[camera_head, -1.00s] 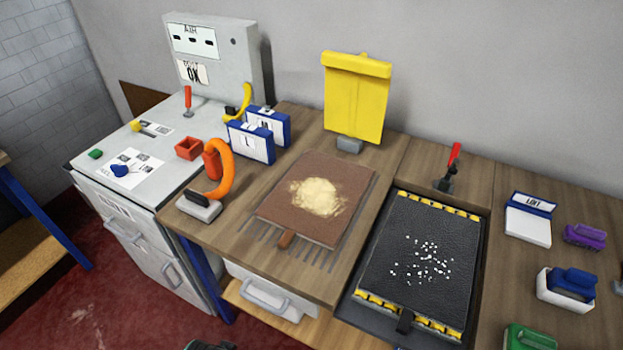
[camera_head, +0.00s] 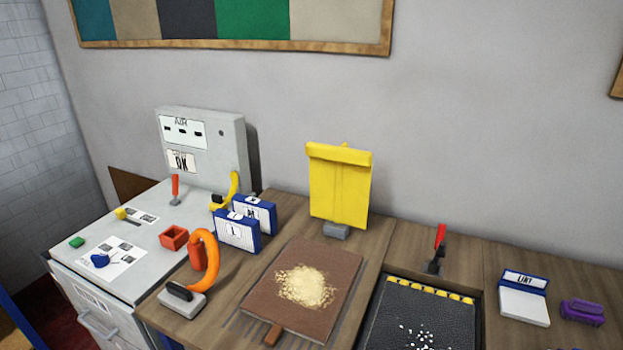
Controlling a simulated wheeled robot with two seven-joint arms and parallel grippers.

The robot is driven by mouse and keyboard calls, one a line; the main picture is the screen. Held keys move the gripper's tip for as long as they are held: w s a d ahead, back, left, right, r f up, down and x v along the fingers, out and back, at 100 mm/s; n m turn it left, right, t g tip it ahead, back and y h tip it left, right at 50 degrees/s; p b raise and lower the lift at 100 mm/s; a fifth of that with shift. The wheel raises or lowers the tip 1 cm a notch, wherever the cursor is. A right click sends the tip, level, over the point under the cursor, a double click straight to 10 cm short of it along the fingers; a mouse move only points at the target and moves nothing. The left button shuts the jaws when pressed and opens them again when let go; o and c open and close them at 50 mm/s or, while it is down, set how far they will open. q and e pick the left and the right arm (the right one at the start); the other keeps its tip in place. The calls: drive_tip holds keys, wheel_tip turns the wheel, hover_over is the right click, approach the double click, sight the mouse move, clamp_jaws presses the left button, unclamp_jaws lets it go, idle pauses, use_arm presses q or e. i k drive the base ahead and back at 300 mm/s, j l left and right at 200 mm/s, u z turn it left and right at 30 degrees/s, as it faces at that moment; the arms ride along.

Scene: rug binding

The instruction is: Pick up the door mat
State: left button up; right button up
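Two flat mat-like things lie on the wooden bench, and I cannot tell for certain which is the door mat. One is a brown rectangle (camera_head: 333,272) with a pale sandy patch (camera_head: 305,287) on its middle and a brown tab (camera_head: 272,334) at its near edge. The other is a black textured sheet (camera_head: 410,305) with white specks, lying in a dark recessed tray with yellow-and-black striping (camera_head: 428,288) along the far edge. Its near part is cut off by the picture's bottom edge. Neither of my grippers is in view.
A yellow upright piece (camera_head: 338,190) stands behind the brown rectangle. An orange curved-handle tool (camera_head: 207,265) and blue-framed boxes (camera_head: 237,232) stand to its left. A red-handled clamp (camera_head: 438,248) stands behind the tray. A lint box (camera_head: 524,300) and purple item (camera_head: 582,311) are at right.

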sight(302, 293)
drive_tip(key=j+z, duration=0.3)
drive_tip(key=j, duration=0.15)
drive_tip(key=k+j+z, duration=0.1)
drive_tip(key=j+z, duration=0.2)
drive_tip(key=j, duration=0.15)
drive_tip(key=k+j+z, duration=0.1)
drive_tip(key=j+z, duration=0.2)
drive_tip(key=j, duration=0.15)
drive_tip(key=k+j+z, duration=0.15)
drive_tip(key=j+z, duration=0.15)
drive_tip(key=j, duration=0.15)
